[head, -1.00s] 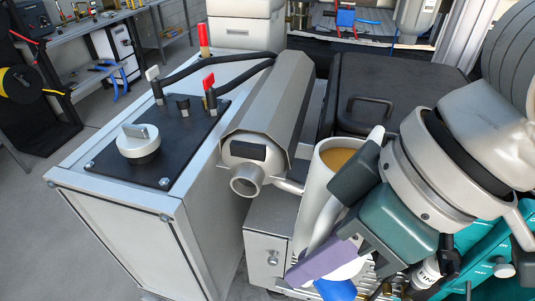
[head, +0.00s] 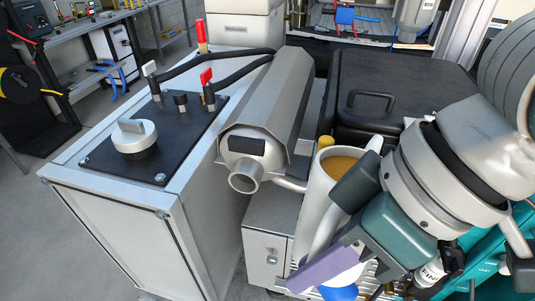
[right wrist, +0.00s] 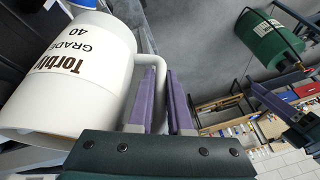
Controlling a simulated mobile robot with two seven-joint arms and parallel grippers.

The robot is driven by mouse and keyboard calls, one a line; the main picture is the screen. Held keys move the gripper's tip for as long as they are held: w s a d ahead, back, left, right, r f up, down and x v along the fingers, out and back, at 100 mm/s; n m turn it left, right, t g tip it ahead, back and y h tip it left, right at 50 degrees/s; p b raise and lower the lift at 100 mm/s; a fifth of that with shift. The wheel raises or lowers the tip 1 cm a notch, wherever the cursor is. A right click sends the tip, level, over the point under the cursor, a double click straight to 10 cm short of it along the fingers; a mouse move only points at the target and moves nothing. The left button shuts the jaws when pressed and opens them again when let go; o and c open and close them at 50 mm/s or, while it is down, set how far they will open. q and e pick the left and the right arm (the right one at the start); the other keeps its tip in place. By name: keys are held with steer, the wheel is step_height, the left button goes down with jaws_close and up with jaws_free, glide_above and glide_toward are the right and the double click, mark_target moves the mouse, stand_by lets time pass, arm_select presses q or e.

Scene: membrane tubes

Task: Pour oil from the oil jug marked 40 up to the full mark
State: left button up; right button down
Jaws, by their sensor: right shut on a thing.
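The white oil jug (head: 312,205) stands out at the middle right of the head view, slightly tilted, with amber oil (head: 343,164) in its open mouth. In the right wrist view the jug (right wrist: 110,55) carries the print GRADE 40. My right gripper (head: 325,262) is shut on the jug's handle; its purple fingers (right wrist: 165,105) flank the handle in the wrist view. A dark part with a purple face (right wrist: 268,98) at the right of the wrist view may be a left finger; its state is unclear. I cannot make out a full mark.
A grey metal cabinet (head: 115,235) with a knob and cables stands left. A cylindrical housing (head: 265,115) with a round outlet lies beside the jug. A black lidded case (head: 405,85) is behind it. A small yellow thing (head: 325,141) shows behind the jug's rim.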

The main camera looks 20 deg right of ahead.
mark_target(317, 252)
steer(key=shift+p, duration=0.3)
steer(key=shift+r, duration=0.1)
steer(key=shift+a+r+g+y+p, duration=0.1)
steer(key=shift+r+g+y+p, duration=0.2)
steer(key=shift+r+p, duration=0.45)
stand_by(0.9)
steer(key=shift+r+y+p, duration=0.4)
steer(key=shift+r+p, duration=0.15)
steer(key=shift+r, duration=0.1)
